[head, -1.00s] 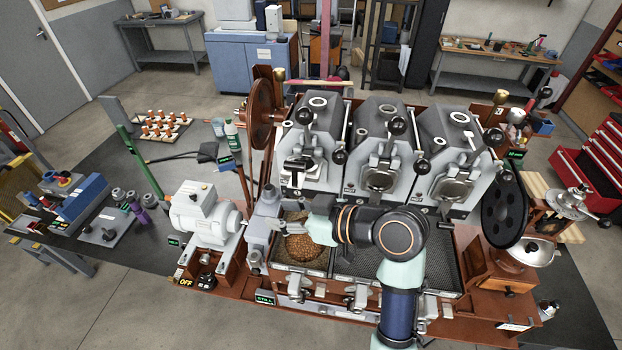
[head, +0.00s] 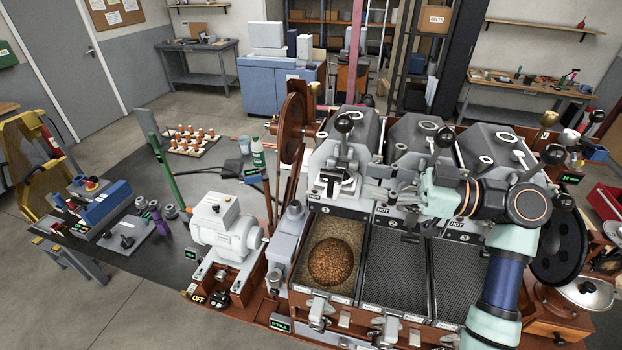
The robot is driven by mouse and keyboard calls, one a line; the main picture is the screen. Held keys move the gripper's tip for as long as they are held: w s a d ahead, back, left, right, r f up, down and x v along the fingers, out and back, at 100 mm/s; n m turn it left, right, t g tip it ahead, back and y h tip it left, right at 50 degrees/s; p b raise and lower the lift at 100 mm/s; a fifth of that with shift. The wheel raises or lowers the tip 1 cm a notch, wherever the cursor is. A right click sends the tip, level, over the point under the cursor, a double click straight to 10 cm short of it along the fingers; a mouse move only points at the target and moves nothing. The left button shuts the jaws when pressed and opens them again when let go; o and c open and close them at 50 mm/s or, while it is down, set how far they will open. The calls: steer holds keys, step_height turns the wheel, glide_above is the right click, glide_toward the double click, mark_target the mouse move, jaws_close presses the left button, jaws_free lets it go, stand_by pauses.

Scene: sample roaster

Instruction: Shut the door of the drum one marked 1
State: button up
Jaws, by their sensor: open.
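Drum one (head: 338,150) is the leftmost of three grey drums on the roaster. Its small front door (head: 334,178) sits differently from the other drums' doors, with a dark gap showing around it; how far it stands open is hard to tell. A black-knobbed lever rises above it. My gripper (head: 390,184) is open, with nothing seen in it, in front of the middle drum and right of drum one's door. It is apart from that door. My wrist hides the lower front of the right drum.
Below drum one, a cooling tray (head: 298,270) holds a heap of brown beans (head: 331,262). Two empty mesh trays (head: 398,268) lie to its right. A large flywheel (head: 291,128) stands left of drum one, and a grey motor (head: 222,226) is at front left.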

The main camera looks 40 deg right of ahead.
mark_target(335, 175)
steer(key=p+x, duration=0.1)
steer(key=x, duration=0.6)
steer(key=shift+w+a+p, duration=0.15)
steer(key=shift+w+p, duration=0.1)
steer(key=shift+p, duration=0.05)
jaws_close()
